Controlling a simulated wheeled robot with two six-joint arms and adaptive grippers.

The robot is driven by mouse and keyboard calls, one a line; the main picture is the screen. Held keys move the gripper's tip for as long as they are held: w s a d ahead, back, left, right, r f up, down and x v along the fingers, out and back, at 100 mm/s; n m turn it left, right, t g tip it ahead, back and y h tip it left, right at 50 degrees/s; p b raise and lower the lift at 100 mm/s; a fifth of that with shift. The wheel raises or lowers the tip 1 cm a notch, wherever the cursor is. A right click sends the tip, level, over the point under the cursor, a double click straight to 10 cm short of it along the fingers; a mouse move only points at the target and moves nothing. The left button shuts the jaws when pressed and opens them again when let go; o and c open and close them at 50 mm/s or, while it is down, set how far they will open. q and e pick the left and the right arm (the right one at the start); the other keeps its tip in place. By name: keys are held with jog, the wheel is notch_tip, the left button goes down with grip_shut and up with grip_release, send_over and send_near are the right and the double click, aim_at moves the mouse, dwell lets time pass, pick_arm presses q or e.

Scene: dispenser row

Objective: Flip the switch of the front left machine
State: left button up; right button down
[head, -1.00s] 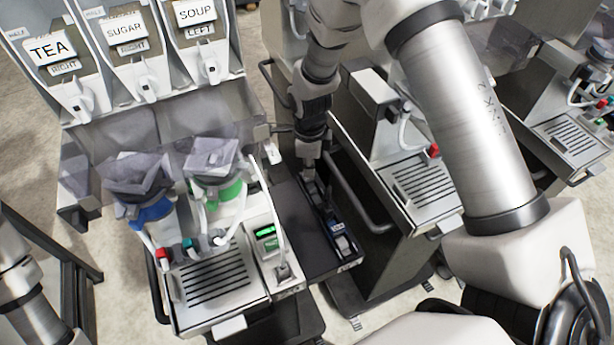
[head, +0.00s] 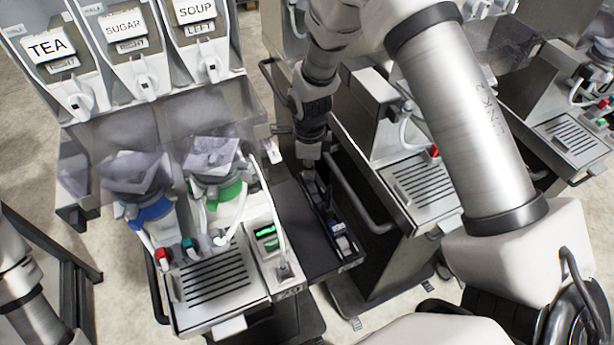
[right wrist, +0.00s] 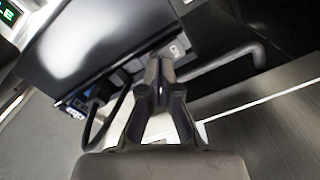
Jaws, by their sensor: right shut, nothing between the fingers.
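The front left machine (head: 213,283) is a light grey dispenser with a slotted drip tray, a green display and blue and green hopper collars. A dark panel (head: 290,218) runs along its right side, with a narrow black unit (head: 341,243) near its front end. My right gripper (head: 312,190) points down over the rear part of this panel. In the right wrist view, its shut, empty fingertips (right wrist: 160,68) are close to small grey blocks (right wrist: 172,46) on the edge of a black box. I cannot tell whether they touch, or what position the switch is in. My left gripper is out of view.
A second machine (head: 425,185) with its own drip tray stands to the right, with a dark curved handle (head: 365,200) in the gap. Labelled hoppers (head: 128,45) for tea, sugar and soup stand behind the left machine. The floor in front is clear.

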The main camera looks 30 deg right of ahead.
jog(key=shift+f+b, duration=0.45)
jog(key=shift+f, duration=0.4)
dwell(0.3)
jog(key=shift+s+r, duration=0.1)
notch_tip(320, 180, up, 2)
jog(key=shift+r+p, duration=0.1)
jog(key=shift+p, duration=1)
notch_tip(320, 180, up, 5)
jog(key=p, duration=0.4)
jog(key=shift+f, duration=0.2)
